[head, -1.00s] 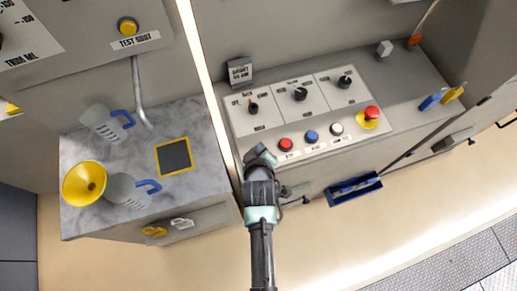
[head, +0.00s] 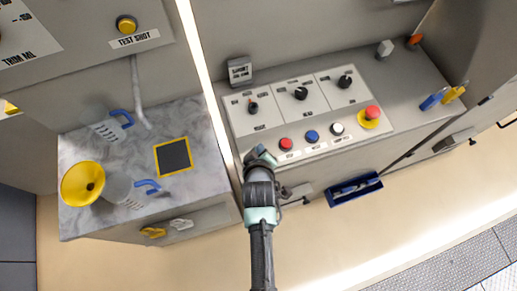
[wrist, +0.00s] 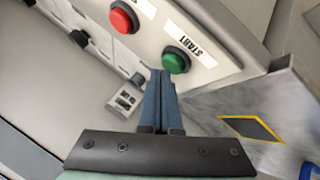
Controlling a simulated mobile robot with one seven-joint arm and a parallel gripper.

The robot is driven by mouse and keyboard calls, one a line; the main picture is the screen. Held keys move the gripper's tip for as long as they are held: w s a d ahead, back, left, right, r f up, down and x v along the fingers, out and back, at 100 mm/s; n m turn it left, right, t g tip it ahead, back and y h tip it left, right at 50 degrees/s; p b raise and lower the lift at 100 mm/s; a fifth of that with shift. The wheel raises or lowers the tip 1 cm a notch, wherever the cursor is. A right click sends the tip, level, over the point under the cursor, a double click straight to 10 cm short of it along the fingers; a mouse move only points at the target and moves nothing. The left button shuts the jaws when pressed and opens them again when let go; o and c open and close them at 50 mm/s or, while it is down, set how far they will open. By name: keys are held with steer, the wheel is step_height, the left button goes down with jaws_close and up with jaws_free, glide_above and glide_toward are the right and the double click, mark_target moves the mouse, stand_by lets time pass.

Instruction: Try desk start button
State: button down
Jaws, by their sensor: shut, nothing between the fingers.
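The green start button (wrist: 176,60), with a START label beside it, sits on the sloped desk panel in the wrist view. In the head view it is hidden behind my gripper (head: 260,155), which is over the panel's front left corner. In the wrist view my gripper (wrist: 160,74) is shut and empty, its fingertips right beside the green button's edge. I cannot tell whether they touch it. The desk panel (head: 290,125) also carries a red button (head: 286,144), which shows in the wrist view (wrist: 123,17) too.
A blue button (head: 312,137), a white button (head: 336,129) and a red emergency knob (head: 372,112) line the panel. Several black rotary knobs sit behind them. A marble counter (head: 200,150) with a yellow funnel (head: 82,184) and jugs stands left. A blue tray (head: 355,190) hangs in front.

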steer(key=shift+f+b, duration=0.35)
steer(key=shift+f, duration=0.15)
stand_by(0.6)
steer(key=shift+r+p, duration=0.9)
steer(key=shift+r, duration=0.05)
step_height(320, 180, up, 5)
steer(key=p, duration=0.4)
steer(key=shift+r+p, duration=0.1)
steer(key=shift+p, duration=0.25)
